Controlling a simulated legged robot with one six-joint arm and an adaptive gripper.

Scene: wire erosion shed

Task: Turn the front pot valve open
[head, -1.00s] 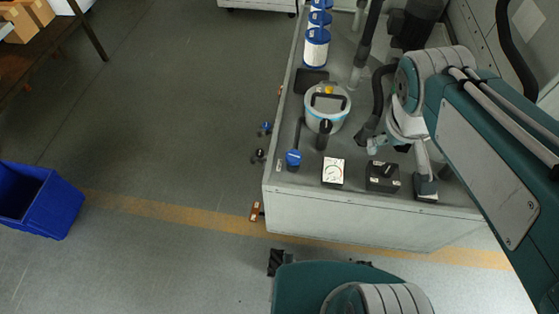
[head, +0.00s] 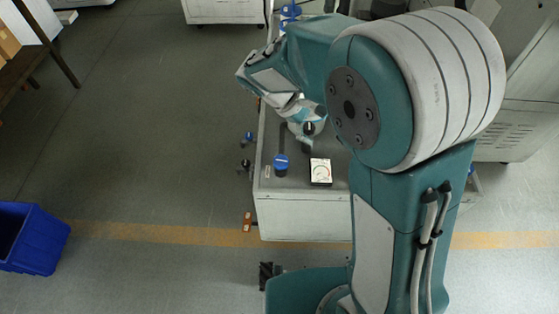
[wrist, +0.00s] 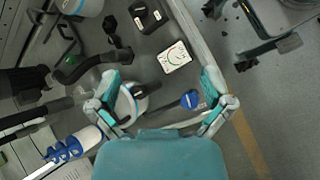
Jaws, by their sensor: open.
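A grey cabinet top (head: 262,185) carries a white pot, mostly hidden by my arm in the head view; it shows in the wrist view (wrist: 124,108). A black upright handle (head: 309,129) stands beside it. A dark lever with a blue end (head: 281,162) lies near the front left corner; its blue end also shows in the wrist view (wrist: 190,99). Two small valves, one blue (head: 249,136) and one black (head: 244,164), stick out from the cabinet's left side. I cannot tell which is the front pot valve. My gripper (wrist: 160,78) is open and empty above the pot and lever.
A white-faced gauge (head: 320,171) stands right of the blue end. A black switch box (wrist: 147,18) and hoses (wrist: 84,68) lie beyond it. Blue-and-white filters (wrist: 78,145) stand farther back. A blue bin (head: 35,238) is at far left. The floor between is clear.

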